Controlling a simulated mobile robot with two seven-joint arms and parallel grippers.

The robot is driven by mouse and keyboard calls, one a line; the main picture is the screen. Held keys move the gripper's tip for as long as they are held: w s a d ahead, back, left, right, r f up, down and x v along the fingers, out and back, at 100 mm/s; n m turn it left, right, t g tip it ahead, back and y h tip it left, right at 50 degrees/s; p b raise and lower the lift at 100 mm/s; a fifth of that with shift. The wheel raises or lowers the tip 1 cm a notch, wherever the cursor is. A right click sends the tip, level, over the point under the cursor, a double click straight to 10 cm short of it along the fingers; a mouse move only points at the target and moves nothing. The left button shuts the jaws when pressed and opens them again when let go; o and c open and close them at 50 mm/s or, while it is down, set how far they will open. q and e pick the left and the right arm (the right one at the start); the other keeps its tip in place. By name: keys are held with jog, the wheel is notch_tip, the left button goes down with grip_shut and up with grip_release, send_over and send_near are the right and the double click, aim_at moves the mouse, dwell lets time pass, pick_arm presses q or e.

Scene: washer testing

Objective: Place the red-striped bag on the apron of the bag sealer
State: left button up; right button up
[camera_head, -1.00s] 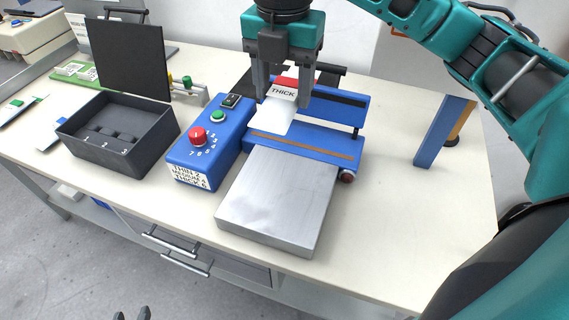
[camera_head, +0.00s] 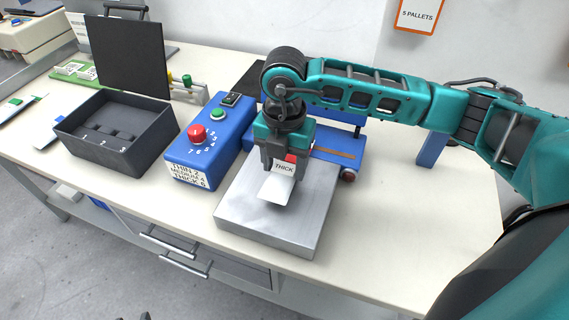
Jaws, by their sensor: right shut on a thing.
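The apron is the flat grey metal plate (camera_head: 270,231) at the front of the blue bag sealer (camera_head: 335,148). I cannot tell whether the bag's lower edge touches the plate. My right arm hides much of the sealer. Only a small dark tip of my left gripper (camera_head: 146,316) shows at the bottom edge, too little to tell its state.
A blue control box (camera_head: 208,150) with a red knob and green button stands left of the plate. Further left is a dark open bin (camera_head: 118,146) with an upright black panel (camera_head: 133,58). The table (camera_head: 400,225) is clear on the right.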

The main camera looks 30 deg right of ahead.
aim_at(284, 168)
jog(key=shift+f, duration=0.4)
jog(key=shift+f, duration=0.2)
jog(key=o, duration=1.1)
notch_tip(284, 168, up, 12)
jog(key=shift+r, duration=0.25)
